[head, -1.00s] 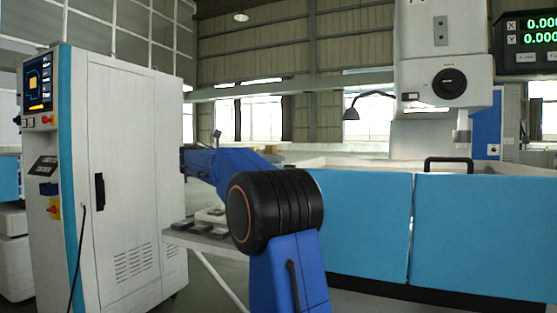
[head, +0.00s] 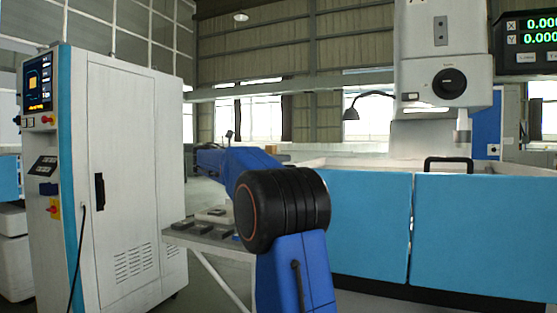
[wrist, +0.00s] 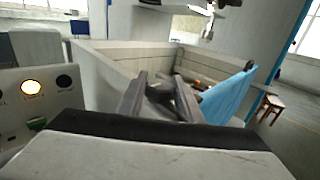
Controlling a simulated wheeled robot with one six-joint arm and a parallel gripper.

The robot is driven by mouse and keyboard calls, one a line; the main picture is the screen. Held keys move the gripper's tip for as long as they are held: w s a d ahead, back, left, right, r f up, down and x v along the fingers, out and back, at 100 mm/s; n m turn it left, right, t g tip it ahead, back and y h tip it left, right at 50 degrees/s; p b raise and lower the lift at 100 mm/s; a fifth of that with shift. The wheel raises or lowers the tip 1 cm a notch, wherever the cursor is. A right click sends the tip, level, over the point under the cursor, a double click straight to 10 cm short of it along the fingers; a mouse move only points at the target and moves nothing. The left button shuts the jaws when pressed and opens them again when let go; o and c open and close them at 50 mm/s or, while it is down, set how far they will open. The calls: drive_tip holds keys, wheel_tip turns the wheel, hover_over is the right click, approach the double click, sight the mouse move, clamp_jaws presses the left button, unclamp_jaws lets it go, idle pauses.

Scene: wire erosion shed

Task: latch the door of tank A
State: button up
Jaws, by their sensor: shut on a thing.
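In the wrist view, the two grey fingers of my gripper (wrist: 160,98) are shut on a small dark piece (wrist: 160,88), mostly hidden by them; I cannot tell whether it is a latch. Beyond them is an open tank with pale walls (wrist: 125,60). A blue door or panel (wrist: 228,93) stands slanted just right of the fingers. In the head view, the tank front shows two blue panels (head: 365,225) with a black handle (head: 448,163) at the top edge. My gripper is not clear in the head view.
A white control cabinet (head: 135,180) stands left in the head view, beside a low bench (head: 205,238) with small blocks. A panel with round buttons (wrist: 35,100) is close at left in the wrist view. A brown stool (wrist: 271,106) stands on open floor at right.

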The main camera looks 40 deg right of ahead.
drive_tip(key=shift+n+t, duration=0.3)
drive_tip(key=shift+t, duration=0.2)
drive_tip(key=n+t+h, duration=0.1)
drive_tip(key=n+t, duration=0.1)
drive_tip(key=t, duration=0.1)
drive_tip(key=shift+s, duration=0.1)
drive_tip(key=n+t, duration=0.2)
drive_tip(key=t, duration=0.1)
drive_tip(key=n+t, duration=0.2)
drive_tip(key=t, duration=0.1)
drive_tip(key=shift+t, duration=0.3)
drive_tip(key=n+t+y, duration=0.2)
drive_tip(key=n+t, duration=0.2)
drive_tip(key=t, duration=0.1)
drive_tip(key=shift+t, duration=0.4)
drive_tip(key=shift+n+t+y, duration=1.2)
drive_tip(key=shift+t, duration=0.1)
drive_tip(key=shift+n+t+y, duration=0.5)
drive_tip(key=shift+t+y, duration=0.1)
drive_tip(key=o, duration=1)
drive_tip(key=shift+o, duration=0.2)
drive_tip(key=v, duration=1.7)
